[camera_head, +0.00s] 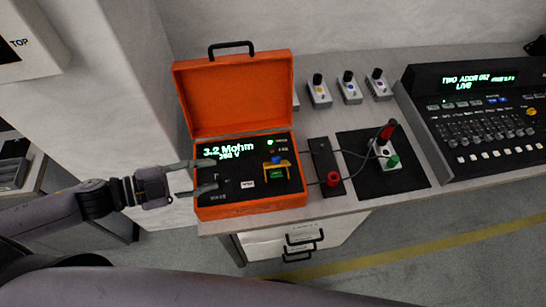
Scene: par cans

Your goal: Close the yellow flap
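An orange case (250,206) stands on the bench with its lid (235,90) raised. Its black panel has a lit display reading "3.2 Mohm" and "250 V". A small yellow flap (287,166) is on the right part of this panel, by a blue part and a green patch. It is too small to tell how far open it is. My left gripper (213,176) comes in from the left. Its two fingers are apart with nothing between them, over the panel's left side, left of the yellow flap. My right gripper is not in view.
A black strip with a red plug (333,179) and a black mat (408,182) with a connector box lie right of the case, joined by cables. Small knob boxes (319,93) stand behind. A lighting console (480,120) is at right. Drawers (285,240) are below.

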